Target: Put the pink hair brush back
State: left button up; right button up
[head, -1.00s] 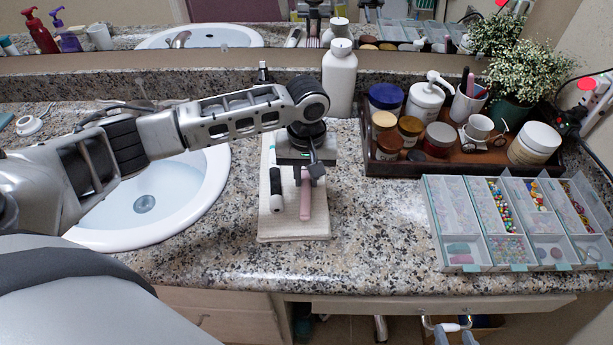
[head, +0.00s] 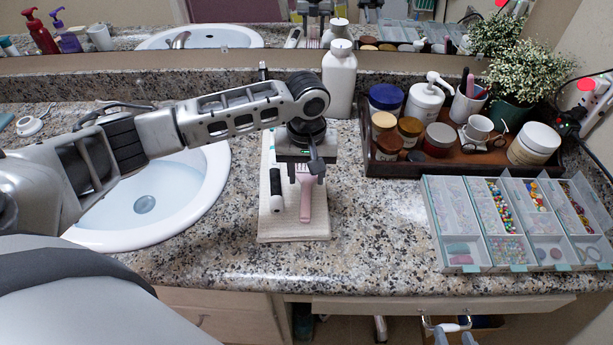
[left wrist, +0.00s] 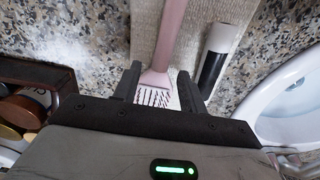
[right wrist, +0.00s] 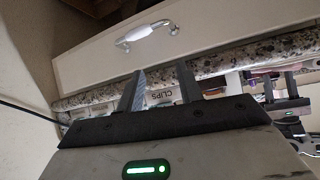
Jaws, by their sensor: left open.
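The pink hair brush (head: 306,205) lies on a beige folded towel (head: 292,229), its handle toward the counter's front edge. In the left wrist view its pink handle (left wrist: 172,32) runs away from me, and its bristles show. My left gripper (head: 306,174) is open over the brush's head end; its fingers (left wrist: 160,88) stand on either side of the head, with gaps. A black-and-white handled item (head: 276,188) lies beside the brush on the same towel. My right gripper (right wrist: 161,88) is open and empty, low by the counter front; a white drawer front (right wrist: 120,45) is beyond it.
A white sink (head: 185,215) is left of the towel. A white bottle (head: 339,80) stands behind it. A dark tray (head: 375,168) with jars and a clear divided organiser (head: 433,215) are on the right. Counter between towel and organiser is clear.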

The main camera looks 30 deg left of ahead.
aim_at(307, 185)
pick_arm(q)
notch_tip(307, 185, up, 10)
jog(key=shift+r+p, duration=0.25)
jog(key=shift+p, duration=0.1)
pick_arm(e)
jog(key=shift+w+r, duration=0.1)
jog(key=shift+r, duration=0.15)
